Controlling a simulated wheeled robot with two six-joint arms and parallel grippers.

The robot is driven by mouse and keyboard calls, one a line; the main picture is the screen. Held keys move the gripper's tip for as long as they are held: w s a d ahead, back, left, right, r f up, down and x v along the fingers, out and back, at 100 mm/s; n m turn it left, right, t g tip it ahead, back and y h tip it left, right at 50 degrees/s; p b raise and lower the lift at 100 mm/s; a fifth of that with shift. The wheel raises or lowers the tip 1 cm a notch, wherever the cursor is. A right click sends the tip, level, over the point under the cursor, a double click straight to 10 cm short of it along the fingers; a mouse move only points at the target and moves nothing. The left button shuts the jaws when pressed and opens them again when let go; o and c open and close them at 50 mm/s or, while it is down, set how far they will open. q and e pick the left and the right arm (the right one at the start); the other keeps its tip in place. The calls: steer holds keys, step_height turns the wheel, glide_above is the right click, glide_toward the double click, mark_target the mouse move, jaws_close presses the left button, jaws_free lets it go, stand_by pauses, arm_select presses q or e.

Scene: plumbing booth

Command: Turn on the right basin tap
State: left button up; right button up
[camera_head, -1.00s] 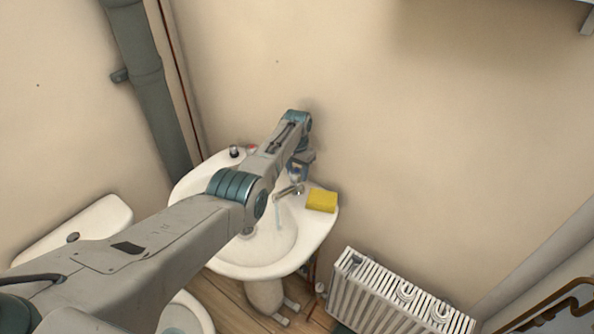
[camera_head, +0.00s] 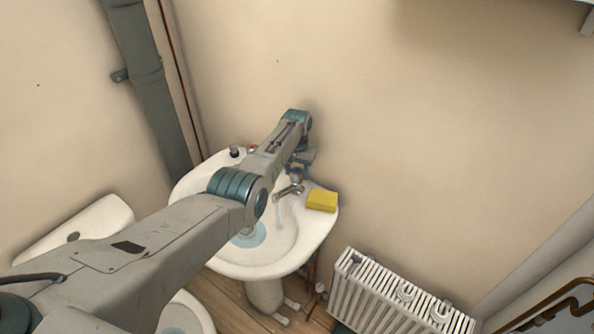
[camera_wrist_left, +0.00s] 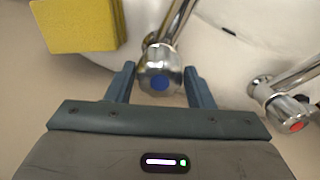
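The right basin tap (camera_head: 290,190) is chrome and stands beside the yellow sponge, with water running from it into the white basin (camera_head: 320,225). In the left wrist view its round knob (camera_wrist_left: 160,78) has a blue mark on its end. My left gripper (camera_head: 297,172) reaches over the basin's back edge. My arm hides part of the basin. My right gripper is not in view.
The yellow sponge (camera_head: 321,200) lies on the basin rim right of the tap; the other tap, red-marked, (camera_wrist_left: 292,115) shows in the wrist view. A white radiator (camera_head: 395,295) stands at lower right. A grey pipe (camera_head: 150,90) runs down the wall at left.

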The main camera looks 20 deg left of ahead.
mark_target(297, 170)
arm_select(q)
steer(key=shift+o, duration=1.4)
steer(key=shift+r, duration=0.1)
steer(key=shift+r, duration=0.35)
step_height(297, 170, up, 10)
steer(key=b, duration=0.1)
steer(key=shift+s+f, duration=0.1)
steer(key=shift+f, duration=0.05)
